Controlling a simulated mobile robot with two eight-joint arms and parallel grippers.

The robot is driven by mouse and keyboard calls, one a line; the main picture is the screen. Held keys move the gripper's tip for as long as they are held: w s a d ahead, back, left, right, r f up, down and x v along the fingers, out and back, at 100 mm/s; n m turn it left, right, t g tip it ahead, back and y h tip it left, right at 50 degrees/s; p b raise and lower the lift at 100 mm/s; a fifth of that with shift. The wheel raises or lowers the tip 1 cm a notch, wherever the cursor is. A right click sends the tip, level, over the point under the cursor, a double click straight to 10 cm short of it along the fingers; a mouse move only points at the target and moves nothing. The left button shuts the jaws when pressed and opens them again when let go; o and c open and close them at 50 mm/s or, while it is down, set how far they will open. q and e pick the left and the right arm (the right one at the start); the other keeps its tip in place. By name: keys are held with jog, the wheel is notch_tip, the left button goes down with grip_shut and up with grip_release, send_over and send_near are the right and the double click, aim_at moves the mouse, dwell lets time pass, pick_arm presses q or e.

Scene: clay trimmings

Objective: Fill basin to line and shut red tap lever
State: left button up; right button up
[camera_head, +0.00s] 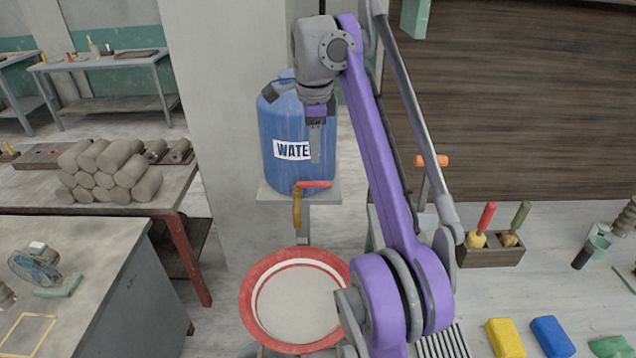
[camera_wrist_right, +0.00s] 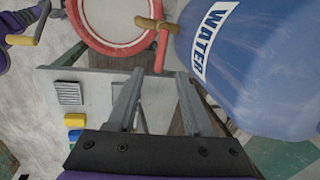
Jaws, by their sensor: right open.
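A blue water container (camera_head: 285,125) stands on a small shelf, its WATER label facing out. Its tap has a brass spout (camera_head: 297,210) and a red lever (camera_head: 315,184) that points right in the head view. No water stream shows at the spout. The red-rimmed basin (camera_head: 257,332) lies below, with a pale band and a thin red line around a flat greyish inside. My right gripper (camera_head: 316,155) is open and empty, pointing down before the container above the lever. In the right wrist view, the red lever (camera_wrist_right: 161,50) lies just beyond the fingertips (camera_wrist_right: 158,76). My left gripper is not seen.
A worktable on the right holds a wooden tool block (camera_head: 490,256), a yellow sponge (camera_head: 505,338) and a blue sponge (camera_head: 552,337). Stacked clay rolls (camera_head: 110,172) lie on a table at left. A small fan (camera_head: 38,268) stands on the nearer left table.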

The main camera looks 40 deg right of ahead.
aim_at(318, 182)
jog(key=shift+m, duration=0.6)
jog(key=b+x, duration=0.1)
jog(key=x, duration=0.2)
jog(key=b+x, duration=0.2)
jog(key=x, duration=0.1)
jog(key=b+x, duration=0.1)
jog(key=x, duration=0.2)
jog(key=shift+s+d+f, duration=0.25)
jog(key=shift+d+f, duration=0.1)
jog(key=shift+d, duration=0.1)
jog(key=shift+w+d+f, duration=0.1)
jog(key=shift+f, duration=0.5)
grip_shut()
